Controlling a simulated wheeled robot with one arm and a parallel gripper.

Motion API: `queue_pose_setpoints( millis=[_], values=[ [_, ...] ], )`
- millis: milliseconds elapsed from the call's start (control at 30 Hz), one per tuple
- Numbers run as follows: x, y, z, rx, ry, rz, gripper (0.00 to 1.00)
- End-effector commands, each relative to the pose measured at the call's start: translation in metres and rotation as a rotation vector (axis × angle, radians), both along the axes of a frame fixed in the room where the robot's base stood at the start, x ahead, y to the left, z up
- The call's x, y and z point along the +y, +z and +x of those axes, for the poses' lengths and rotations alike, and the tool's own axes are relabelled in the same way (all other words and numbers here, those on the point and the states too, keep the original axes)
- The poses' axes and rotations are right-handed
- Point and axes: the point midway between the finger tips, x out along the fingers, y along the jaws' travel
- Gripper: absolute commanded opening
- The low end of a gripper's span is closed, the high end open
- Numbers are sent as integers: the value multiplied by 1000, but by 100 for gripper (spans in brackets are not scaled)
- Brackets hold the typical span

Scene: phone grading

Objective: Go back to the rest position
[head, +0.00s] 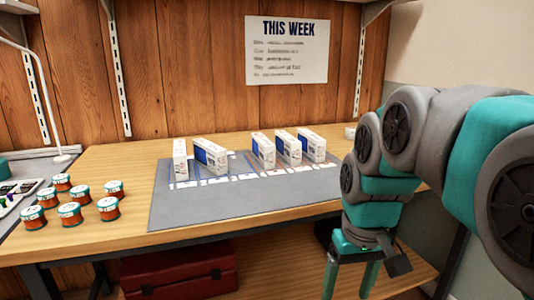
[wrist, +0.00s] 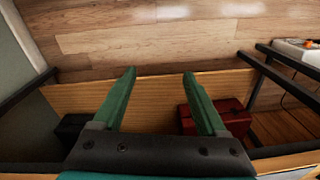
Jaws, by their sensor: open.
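My gripper (head: 350,278) hangs in front of the table's front edge at the right in the head view, fingers pointing down. In the wrist view my gripper (wrist: 160,78) shows two green fingers spread apart with nothing between them. Below it are the wooden floor and the table's lower shelf (wrist: 150,92). No phone box is near the fingers.
Several white phone boxes (head: 263,150) stand upright on the grey mat (head: 230,207) on the wooden table (head: 110,235). Several orange jars (head: 69,215) stand at the left. A red case (head: 180,272) lies on the lower shelf; it also shows in the wrist view (wrist: 235,115).

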Motion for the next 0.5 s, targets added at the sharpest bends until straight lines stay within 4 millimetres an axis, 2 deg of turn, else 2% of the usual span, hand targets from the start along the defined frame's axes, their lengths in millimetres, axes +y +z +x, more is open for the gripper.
queue_pose_setpoints(
  millis=[33,300,400,500],
  values=[
    [-1,-14,-20,22,-13,-7,75],
    [-7,-84,-114,132,-91,-39,75],
    [-9,-103,-143,162,-117,-49,75],
    [-11,-116,-161,180,-133,-55,75]
  ],
)
